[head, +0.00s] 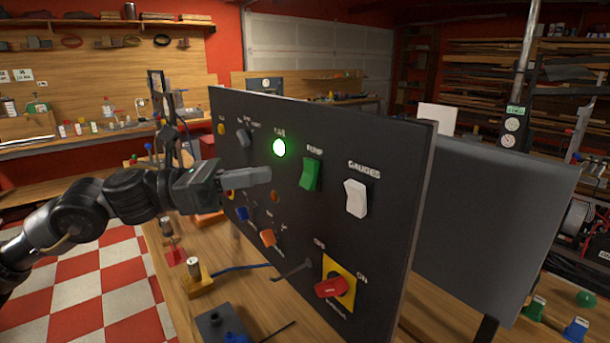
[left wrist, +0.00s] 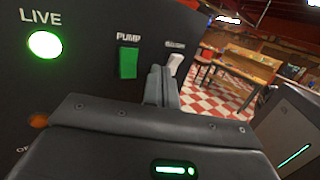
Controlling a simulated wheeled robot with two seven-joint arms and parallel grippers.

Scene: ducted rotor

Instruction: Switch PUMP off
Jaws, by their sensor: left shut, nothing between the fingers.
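The PUMP switch (head: 310,174) is a green rocker on the black upright panel (head: 392,150), under its PUMP label. It also shows in the left wrist view (left wrist: 128,63), above my gripper. My left gripper (head: 268,175) is shut and empty, in front of the panel and left of the PUMP switch in the head view. In the left wrist view the shut fingers (left wrist: 161,86) point up between the green switch and the white one. I cannot tell whether the fingertips touch the panel. My right gripper is not in view.
A lit green LIVE lamp (head: 279,147) is left of PUMP, and a white GAUGES switch (head: 356,198) is right of it. A red rotary knob on a yellow plate (head: 341,280) is lower right. The wooden bench (head: 262,305) below holds blocks and cables.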

